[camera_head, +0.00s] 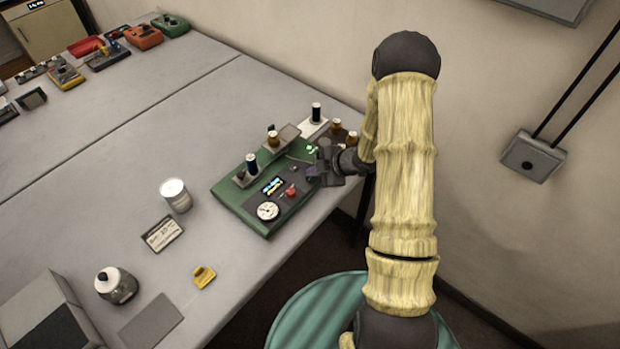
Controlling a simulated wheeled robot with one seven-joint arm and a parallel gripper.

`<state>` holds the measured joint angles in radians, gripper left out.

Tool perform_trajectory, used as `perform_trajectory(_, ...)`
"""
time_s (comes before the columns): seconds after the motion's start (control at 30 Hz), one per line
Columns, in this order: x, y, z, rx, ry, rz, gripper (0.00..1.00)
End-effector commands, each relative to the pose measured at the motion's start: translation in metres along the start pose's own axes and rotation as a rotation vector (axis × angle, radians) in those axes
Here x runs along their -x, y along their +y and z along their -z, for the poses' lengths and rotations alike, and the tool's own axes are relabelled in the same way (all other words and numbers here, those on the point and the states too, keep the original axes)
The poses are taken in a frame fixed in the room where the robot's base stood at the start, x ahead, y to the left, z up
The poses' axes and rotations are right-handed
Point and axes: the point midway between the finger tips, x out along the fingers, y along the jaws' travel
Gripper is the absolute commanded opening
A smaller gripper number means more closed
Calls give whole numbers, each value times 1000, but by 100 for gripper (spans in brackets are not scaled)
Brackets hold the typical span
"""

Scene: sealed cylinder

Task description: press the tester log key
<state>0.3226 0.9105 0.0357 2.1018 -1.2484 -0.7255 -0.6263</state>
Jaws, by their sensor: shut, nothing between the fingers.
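The tester is a green box (229,190) with a dark panel near the right edge of the table. Its panel carries a small lit display (272,186), a white round dial (267,211), a red button (291,193) and a small green light (312,149). Dark and amber cylinders stand at its back. I cannot tell which part is the log key. My gripper (318,172) is shut and empty, over the tester's right side. It hides part of the panel there. I cannot tell whether its tips touch the tester.
A white cup (175,194), a label stand (162,235), a glass jar (117,285) and a yellow item (204,276) stand left and in front of the tester. Several coloured devices (143,37) line the table's far side. The table's middle (150,120) is clear.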

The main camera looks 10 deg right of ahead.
Motion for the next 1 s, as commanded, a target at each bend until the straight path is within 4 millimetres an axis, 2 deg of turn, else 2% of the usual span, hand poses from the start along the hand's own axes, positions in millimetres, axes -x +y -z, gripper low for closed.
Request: perform_trajectory(1.0, -6, -4, -4, 0, 0, 0, 0)
